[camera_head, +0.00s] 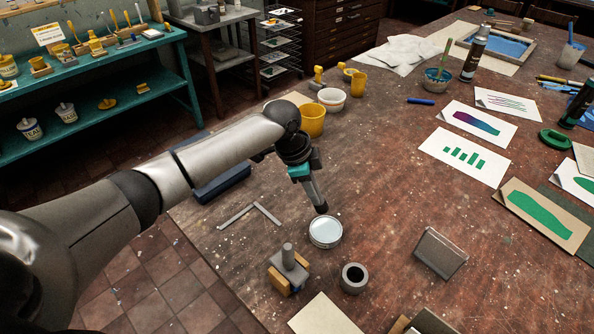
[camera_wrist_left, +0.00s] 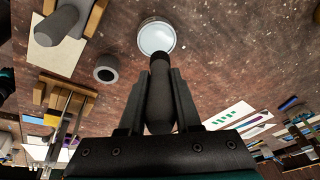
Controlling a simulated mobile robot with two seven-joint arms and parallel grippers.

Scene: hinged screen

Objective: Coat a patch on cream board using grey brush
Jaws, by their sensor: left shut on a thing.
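My left gripper (camera_head: 300,172) is shut on a dark grey brush (camera_head: 315,195), which points down at a slight tilt. In the left wrist view the brush (camera_wrist_left: 160,95) sits between the two fingers. Its tip is at the rim of a round tin of pale paint (camera_head: 325,232); I cannot tell whether it touches the paint. The tin also shows in the left wrist view (camera_wrist_left: 156,38). A cream board (camera_head: 324,314) lies flat at the table's front edge, partly cut off by the frame, and its visible part looks bare. My right gripper is not seen clearly.
A grey-handled tool in a wooden holder (camera_head: 288,268) and a grey ring-shaped pot (camera_head: 354,278) stand between tin and board. A grey box (camera_head: 440,253) is at right. A metal angle (camera_head: 250,215) lies left. Yellow cups (camera_head: 312,121) stand behind.

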